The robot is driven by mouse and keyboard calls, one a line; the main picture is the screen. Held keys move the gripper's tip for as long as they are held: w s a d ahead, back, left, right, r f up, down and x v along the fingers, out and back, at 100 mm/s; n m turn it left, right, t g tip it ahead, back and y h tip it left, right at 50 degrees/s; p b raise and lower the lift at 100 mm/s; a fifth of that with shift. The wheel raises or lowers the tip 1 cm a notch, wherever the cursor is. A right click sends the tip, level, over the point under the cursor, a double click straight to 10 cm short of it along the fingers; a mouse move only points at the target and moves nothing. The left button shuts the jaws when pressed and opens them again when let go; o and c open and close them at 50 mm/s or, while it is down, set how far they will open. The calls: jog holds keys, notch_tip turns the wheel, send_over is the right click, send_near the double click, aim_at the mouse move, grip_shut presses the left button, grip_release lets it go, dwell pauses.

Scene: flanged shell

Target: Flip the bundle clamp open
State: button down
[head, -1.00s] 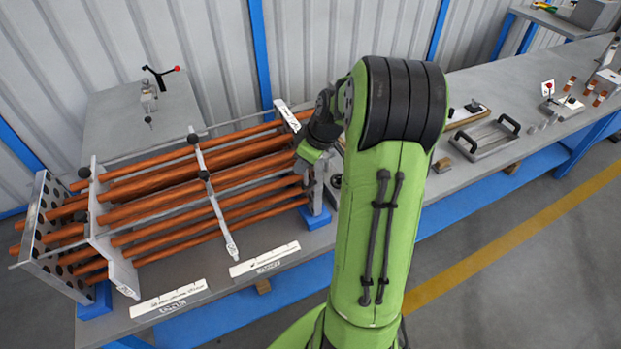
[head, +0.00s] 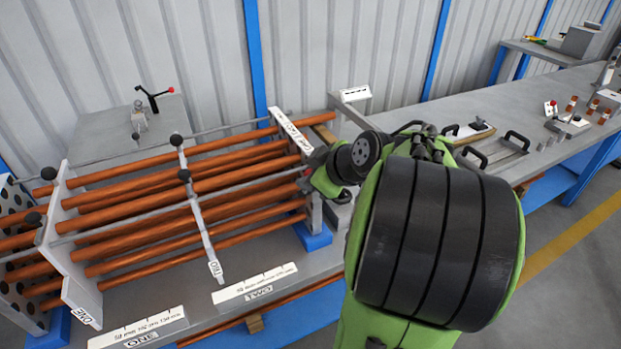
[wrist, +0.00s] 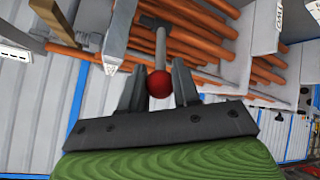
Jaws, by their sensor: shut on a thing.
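In the wrist view a grey lever (wrist: 160,45) with a red ball knob (wrist: 158,84) lies between the two fingers of my gripper (wrist: 158,74). The gripper is shut on this lever at its knob end. Behind it run the copper tubes of the bundle (wrist: 205,45); they also show in the head view (head: 200,185), lying lengthwise through upright plates. The clamp's body cannot be made out clearly.
A second lever clamp with a red tip (head: 150,100) stands on the bench at back left. Labelled strips (head: 255,284) lie along the front edge. A handled tray (head: 495,152) and small parts stand on the bench at right. The wall (head: 330,50) is close behind.

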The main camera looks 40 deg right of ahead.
jog(key=shift+s+f, duration=0.15)
jog(key=shift+f, duration=0.1)
jog(key=c, duration=1.1)
grip_release()
jog(key=shift+c, duration=0.2)
jog(key=shift+r, duration=0.15)
jog(key=shift+s+r, duration=0.15)
jog(key=shift+r, duration=0.1)
jog(key=p+v, duration=0.4)
jog(key=v, duration=1.1)
jog(key=shift+a, duration=0.1)
